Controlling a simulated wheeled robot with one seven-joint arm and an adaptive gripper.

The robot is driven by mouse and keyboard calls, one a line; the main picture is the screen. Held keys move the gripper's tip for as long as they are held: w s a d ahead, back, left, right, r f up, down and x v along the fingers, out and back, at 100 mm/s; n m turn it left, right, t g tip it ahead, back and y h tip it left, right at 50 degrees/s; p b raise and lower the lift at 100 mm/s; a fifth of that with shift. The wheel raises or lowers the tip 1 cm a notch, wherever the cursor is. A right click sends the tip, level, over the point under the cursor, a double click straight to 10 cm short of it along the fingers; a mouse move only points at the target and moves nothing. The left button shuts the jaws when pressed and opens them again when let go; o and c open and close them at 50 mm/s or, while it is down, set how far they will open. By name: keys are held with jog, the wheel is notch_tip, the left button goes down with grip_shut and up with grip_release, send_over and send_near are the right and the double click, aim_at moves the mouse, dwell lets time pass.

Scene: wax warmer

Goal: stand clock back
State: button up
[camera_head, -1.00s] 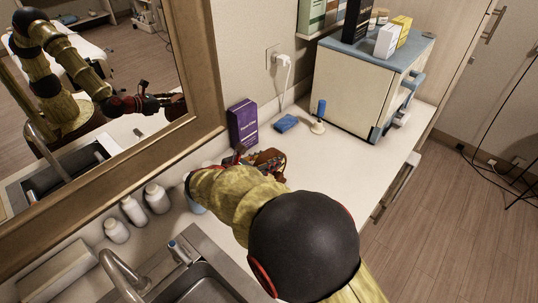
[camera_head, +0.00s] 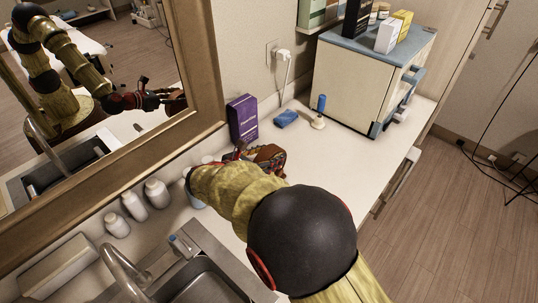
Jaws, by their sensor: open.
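My gripper (camera_head: 247,155) is over the counter, just in front of the purple box, and is largely hidden behind my own yellow-sleeved arm. Its red and black parts show beside a brown, rounded object (camera_head: 270,153), which may be the clock. That object is partly covered, so I cannot tell whether it is upright or tilted, or whether my gripper touches it. My gripper is open. The mirror also shows my arm and gripper from another side, with no clear clock face.
A purple box (camera_head: 242,118) stands against the wall. A blue flat item (camera_head: 286,118) and a blue-handled tool on a white base (camera_head: 319,112) stand right of it. White bottles (camera_head: 134,206) line the mirror side by the sink (camera_head: 205,284). A cream cabinet (camera_head: 361,84) fills the back right.

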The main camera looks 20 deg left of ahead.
jog(key=shift+s+r, duration=0.1)
jog(key=shift+r, duration=0.1)
jog(key=p+v, duration=0.2)
jog(key=v, duration=0.9)
jog(key=shift+s+a+p, duration=0.2)
jog(key=shift+s+p, duration=0.15)
jog(key=shift+s, duration=0.05)
jog(key=w+d+r+m+g+h, duration=0.1)
jog(key=d+r+m+g, duration=0.2)
jog(key=d, duration=0.7)
jog(key=w+d+r+m+g, duration=0.1)
jog(key=d+r+m, duration=0.1)
jog(key=d+m, duration=0.6)
jog(key=w+d+r+m+g+h, duration=0.1)
jog(key=w+d+r+m+g, duration=0.15)
jog(key=d, duration=0.85)
jog(key=s+d+r+m+y, duration=0.3)
jog(key=s+d+m+y, duration=0.2)
jog(key=s+d+m, duration=1.4)
jog(key=shift+s+d+g+y, duration=0.2)
jog(key=shift+d+g+y, duration=0.15)
jog(key=shift+d, duration=0.4)
